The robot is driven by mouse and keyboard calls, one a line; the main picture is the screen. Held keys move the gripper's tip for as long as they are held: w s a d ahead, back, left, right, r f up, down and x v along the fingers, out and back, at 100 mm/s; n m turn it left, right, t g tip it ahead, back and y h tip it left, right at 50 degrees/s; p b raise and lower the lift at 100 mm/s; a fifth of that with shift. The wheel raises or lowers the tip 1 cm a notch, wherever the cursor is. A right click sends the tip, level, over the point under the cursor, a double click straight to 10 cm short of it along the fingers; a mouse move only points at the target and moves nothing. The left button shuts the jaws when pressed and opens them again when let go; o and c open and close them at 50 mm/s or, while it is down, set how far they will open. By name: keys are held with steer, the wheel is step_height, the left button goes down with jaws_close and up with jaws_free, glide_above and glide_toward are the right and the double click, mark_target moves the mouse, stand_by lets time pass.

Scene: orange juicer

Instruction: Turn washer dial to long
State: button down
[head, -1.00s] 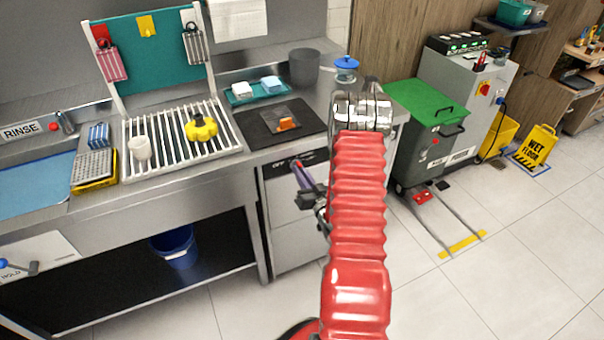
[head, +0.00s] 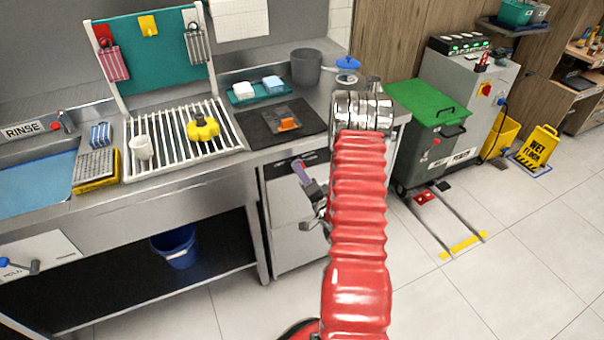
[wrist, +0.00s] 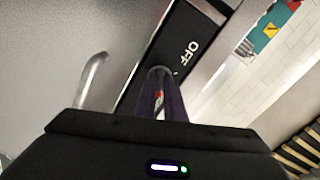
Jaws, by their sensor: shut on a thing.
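The washer is the grey-fronted unit (head: 290,222) under the counter in the head view, with a dark control strip along its top. My gripper (head: 299,167) reaches that strip from the lower right, partly behind my red arm. In the wrist view, my gripper's purple fingers (wrist: 163,92) are shut on the washer dial (wrist: 160,73), whose rounded grey end shows between them. The label OFF (wrist: 190,53) is on the black strip beside the dial. Most of the dial is hidden by the fingers, and I cannot read its pointer or any LONG mark.
A bent grey handle (wrist: 92,80) stands out left of the fingers in the wrist view. The counter edge overhangs the strip. A dark mat (head: 255,125) and a yellow juicer-like piece (head: 202,128) are above. Open floor lies in front of the washer.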

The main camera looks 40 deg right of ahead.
steer(key=shift+s+d+m, duration=0.1)
steer(key=shift+d+m, duration=0.15)
steer(key=shift+m, duration=0.65)
steer(key=c, duration=1.8)
jaws_free()
steer(key=shift+a, duration=0.1)
steer(key=shift+c, duration=0.2)
steer(key=v, duration=1.3)
steer(key=shift+s+a, duration=0.15)
steer(key=shift+s, duration=0.2)
